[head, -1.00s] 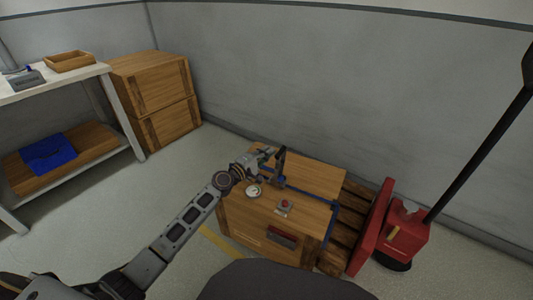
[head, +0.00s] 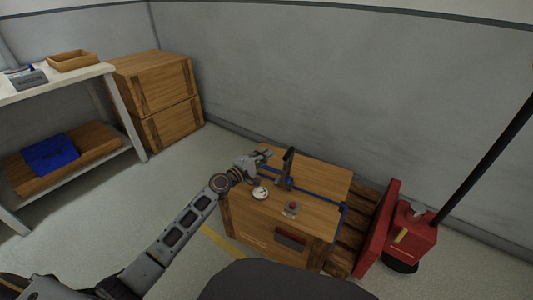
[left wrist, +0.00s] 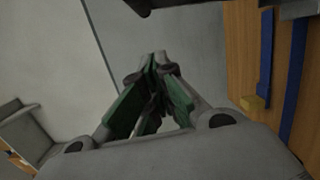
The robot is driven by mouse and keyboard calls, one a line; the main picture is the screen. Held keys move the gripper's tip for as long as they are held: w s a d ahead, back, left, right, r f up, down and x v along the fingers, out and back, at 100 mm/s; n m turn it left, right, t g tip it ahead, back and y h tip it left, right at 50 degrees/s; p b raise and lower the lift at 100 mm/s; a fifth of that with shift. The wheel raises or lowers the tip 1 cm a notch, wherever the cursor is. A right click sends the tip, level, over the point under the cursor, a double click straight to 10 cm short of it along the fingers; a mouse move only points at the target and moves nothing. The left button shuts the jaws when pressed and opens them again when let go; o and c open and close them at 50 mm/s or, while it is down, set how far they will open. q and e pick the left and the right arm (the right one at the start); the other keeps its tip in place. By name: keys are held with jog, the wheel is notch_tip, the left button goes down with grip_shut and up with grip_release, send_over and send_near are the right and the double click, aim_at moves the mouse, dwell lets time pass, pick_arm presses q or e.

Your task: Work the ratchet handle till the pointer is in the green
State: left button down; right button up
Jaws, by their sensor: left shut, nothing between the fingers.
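A dark ratchet handle (head: 289,163) stands roughly upright on the blue strap (head: 318,193) across the wooden crate. A white round gauge (head: 260,193) sits on the crate's near left part; its pointer and green zone are too small to read. My left gripper (head: 264,156) is just left of the handle, above the crate's far left edge, and looks apart from it. In the left wrist view its green-padded fingers (left wrist: 158,68) are together and empty. The strap (left wrist: 266,60) runs at the right there. My right gripper is in neither view.
A red button box (head: 292,208) sits near the gauge on the crate (head: 262,232). The crate rests on a wooden pallet (head: 342,256) beside a red pallet jack (head: 412,235). Shelving (head: 125,115) and stacked crates (head: 155,95) stand at the left. Floor between is clear.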

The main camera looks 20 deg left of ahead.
pick_arm(q)
jog(key=v, duration=0.8)
jog(key=shift+s, duration=0.15)
dwell(0.6)
